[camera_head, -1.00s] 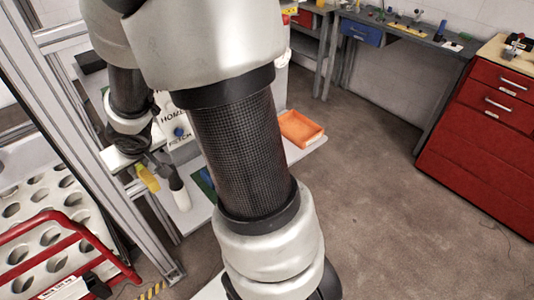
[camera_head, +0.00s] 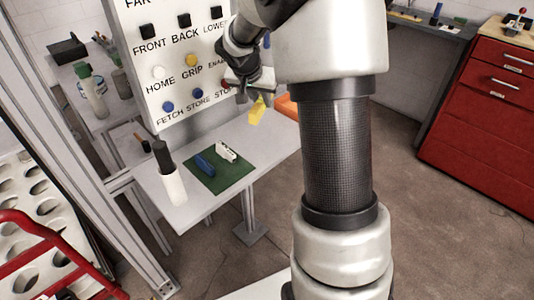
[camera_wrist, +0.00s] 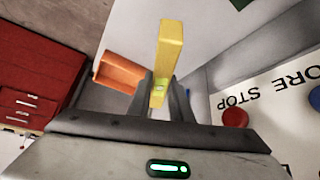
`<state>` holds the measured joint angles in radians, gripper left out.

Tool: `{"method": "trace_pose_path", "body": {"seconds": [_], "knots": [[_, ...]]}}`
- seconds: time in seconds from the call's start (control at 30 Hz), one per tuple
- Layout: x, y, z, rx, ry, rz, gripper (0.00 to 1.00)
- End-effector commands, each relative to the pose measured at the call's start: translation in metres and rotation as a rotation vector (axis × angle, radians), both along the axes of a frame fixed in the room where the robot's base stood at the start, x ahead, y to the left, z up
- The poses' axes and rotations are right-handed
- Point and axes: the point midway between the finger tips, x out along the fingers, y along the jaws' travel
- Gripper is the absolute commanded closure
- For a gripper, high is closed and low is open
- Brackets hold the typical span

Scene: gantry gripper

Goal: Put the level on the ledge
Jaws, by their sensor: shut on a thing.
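The level is a small yellow bar (camera_head: 257,112), also seen in the wrist view (camera_wrist: 171,45). My gripper (camera_head: 256,95) is shut on it in front of the lower right of the button panel. In the wrist view the two fingers of my gripper (camera_wrist: 161,92) pinch the level near one end, and its greenish vial shows between them. The level is in the air, apart from any surface. A white flat surface (camera_head: 222,205) lies below the panel; I cannot tell whether it is the ledge.
The white panel (camera_head: 140,60) carries several coloured buttons. On the white surface are a green mat (camera_head: 232,186) with a blue and a white item, and a dark-topped white bottle (camera_head: 170,180). An orange tray (camera_wrist: 120,73) is near the level. A red cabinet (camera_head: 480,130) stands right.

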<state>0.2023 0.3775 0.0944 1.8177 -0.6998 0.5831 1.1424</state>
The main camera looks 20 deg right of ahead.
Motion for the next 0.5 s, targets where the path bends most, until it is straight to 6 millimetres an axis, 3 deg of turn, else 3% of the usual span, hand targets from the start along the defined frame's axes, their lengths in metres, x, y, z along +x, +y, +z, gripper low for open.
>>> {"method": "trace_pose_path", "body": {"seconds": [0.03,0.17,0.33,0.5], "knots": [[0.003,-0.006,-0.01,0.0,-0.003,-0.029,1.0],[0.005,-0.014,-0.017,0.003,-0.002,-0.076,1.0],[0.004,-0.015,-0.045,0.004,0.001,-0.083,1.0],[0.005,-0.015,-0.061,0.003,-0.001,-0.081,1.0]]}}
